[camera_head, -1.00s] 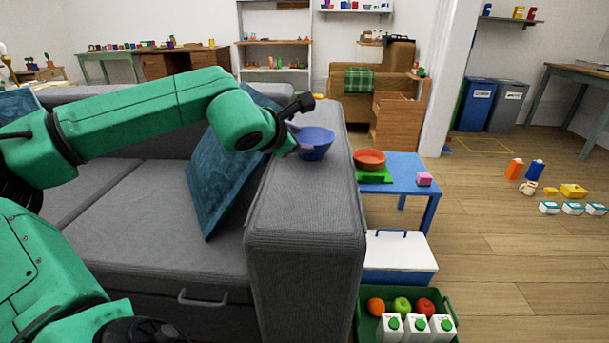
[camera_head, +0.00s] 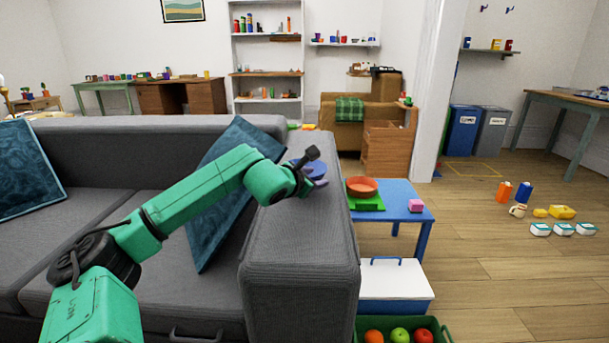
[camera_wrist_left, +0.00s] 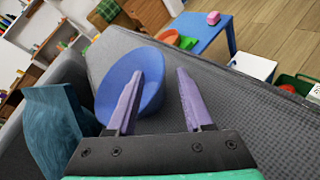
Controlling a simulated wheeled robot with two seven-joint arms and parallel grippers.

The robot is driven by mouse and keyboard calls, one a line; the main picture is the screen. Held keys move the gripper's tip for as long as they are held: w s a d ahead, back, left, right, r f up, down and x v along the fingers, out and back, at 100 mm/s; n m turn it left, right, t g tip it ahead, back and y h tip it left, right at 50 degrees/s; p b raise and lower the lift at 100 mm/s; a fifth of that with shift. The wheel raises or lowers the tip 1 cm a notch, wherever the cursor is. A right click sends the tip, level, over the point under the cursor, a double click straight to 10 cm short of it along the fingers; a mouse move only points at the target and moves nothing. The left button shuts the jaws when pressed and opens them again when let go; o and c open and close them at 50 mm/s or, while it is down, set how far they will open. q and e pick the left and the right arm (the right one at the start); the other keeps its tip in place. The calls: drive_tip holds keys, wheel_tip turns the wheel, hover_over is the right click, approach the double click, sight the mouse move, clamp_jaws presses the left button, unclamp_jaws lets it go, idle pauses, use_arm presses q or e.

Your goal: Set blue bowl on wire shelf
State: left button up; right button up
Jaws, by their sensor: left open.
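The blue bowl (camera_head: 319,170) is on top of the sofa's right armrest, partly covered by my left gripper (camera_head: 306,168) in the head view. In the left wrist view the bowl (camera_wrist_left: 118,78) looks tilted because of the camera angle. My left gripper (camera_wrist_left: 160,75) is open there, its purple left finger overlapping the bowl's inside and its right finger beyond the rim. I cannot tell whether either finger touches the bowl. No shelf is clearly of wire; a white shelf unit (camera_head: 268,74) stands at the back wall. My right gripper is not in view.
The grey sofa armrest (camera_head: 298,260) lies under the bowl, with a blue cushion (camera_head: 215,205) to its left. A blue table (camera_head: 403,192) beside it bears an orange bowl (camera_head: 361,187) and a pink block (camera_head: 415,205). Open floor (camera_head: 490,260) lies to the right.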

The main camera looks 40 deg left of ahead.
use_arm(q)
drive_tip(key=x, duration=0.3)
drive_tip(key=shift+w+a+f, duration=0.1)
drive_tip(key=shift+w, duration=0.1)
clamp_jaws()
drive_tip(key=shift+s, duration=0.1)
idle(1.1)
